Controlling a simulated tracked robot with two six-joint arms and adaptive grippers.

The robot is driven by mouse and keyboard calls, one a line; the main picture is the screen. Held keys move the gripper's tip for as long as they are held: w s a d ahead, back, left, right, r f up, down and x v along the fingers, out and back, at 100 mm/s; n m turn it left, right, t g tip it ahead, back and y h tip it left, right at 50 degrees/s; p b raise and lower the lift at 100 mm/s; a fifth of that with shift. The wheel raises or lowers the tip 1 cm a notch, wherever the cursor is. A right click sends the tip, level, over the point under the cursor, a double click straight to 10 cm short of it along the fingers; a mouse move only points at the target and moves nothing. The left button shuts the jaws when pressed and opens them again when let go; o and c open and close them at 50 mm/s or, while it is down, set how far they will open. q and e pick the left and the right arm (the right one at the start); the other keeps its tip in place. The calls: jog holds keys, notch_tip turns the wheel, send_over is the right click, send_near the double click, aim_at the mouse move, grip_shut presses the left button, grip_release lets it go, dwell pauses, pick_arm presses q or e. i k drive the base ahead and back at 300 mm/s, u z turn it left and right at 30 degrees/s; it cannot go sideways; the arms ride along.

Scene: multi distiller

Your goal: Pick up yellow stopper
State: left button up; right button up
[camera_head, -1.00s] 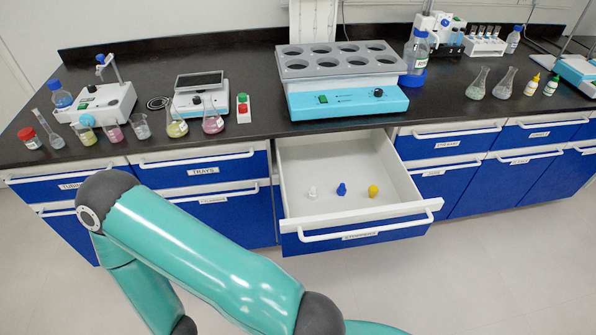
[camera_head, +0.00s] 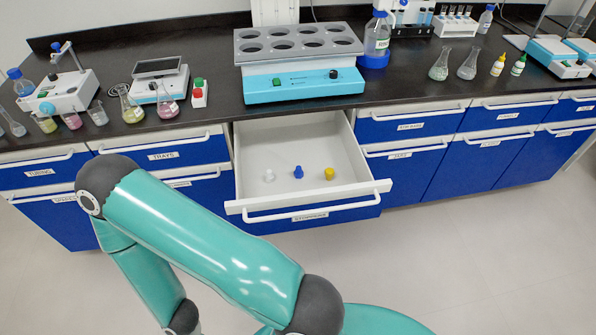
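The yellow stopper (camera_head: 329,174) stands in the open drawer (camera_head: 352,190), at the right of a row of three stoppers. A blue stopper (camera_head: 298,172) is in the middle and a white stopper (camera_head: 269,175) is at the left. The drawer is pulled out below the bench, and its front has a white handle and a label. My teal arm crosses the lower left of the view, in front of the cabinets and below the drawer. Neither of my grippers shows in the head view.
Above the drawer, a grey-topped device with round wells (camera_head: 300,62) stands on the black bench (camera_head: 215,75). Flasks with coloured liquids stand at the left. Two clear flasks (camera_head: 440,65) and small dropper bottles (camera_head: 498,66) stand at the right. The floor (camera_head: 480,260) at the right is clear.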

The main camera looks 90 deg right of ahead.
aim_at(329, 173)
jog(key=z, duration=1.4)
jog(key=k, duration=0.35)
jog(key=z, duration=0.7)
jog(key=i, duration=0.6)
jog(key=z, duration=0.05)
